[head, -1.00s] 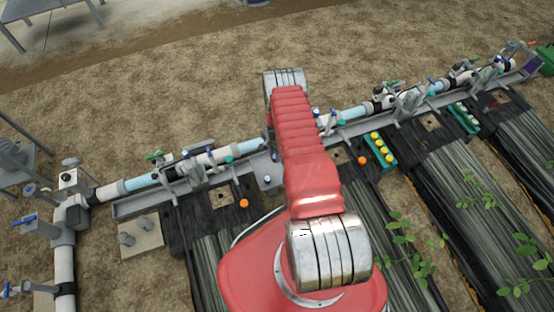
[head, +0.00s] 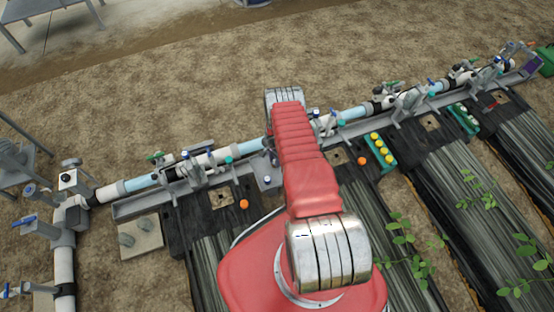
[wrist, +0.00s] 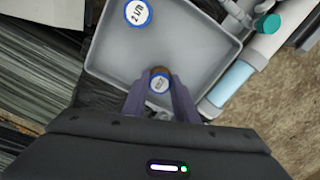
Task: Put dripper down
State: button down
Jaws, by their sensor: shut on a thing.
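My gripper (wrist: 160,96) is shut on a dripper (wrist: 159,82) with a white label, a blue ring and a brownish edge. The gripper holds it over the near part of a grey square tray (wrist: 205,65); whether it touches the tray floor I cannot tell. A second dripper (wrist: 138,12), with a blue rim and a white face marked 2 L/H, stands at the tray's far side. In the head view my own arm hides the gripper and the held dripper. Part of the tray (head: 263,166) and a blue-and-white dripper (head: 267,180) show beside the arm.
A pipe (head: 140,183) with several valves runs behind the tray; its light-blue section (wrist: 232,82) lies close to the tray's right side. An orange ball-like thing (head: 244,204) sits to the left. A green rack (head: 380,152) with yellow-topped pieces stands to the right.

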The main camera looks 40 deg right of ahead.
jog(key=shift+f, duration=0.1)
jog(key=c, duration=1.4)
grip_release()
notch_tip(320, 180, up, 12)
dwell(0.4)
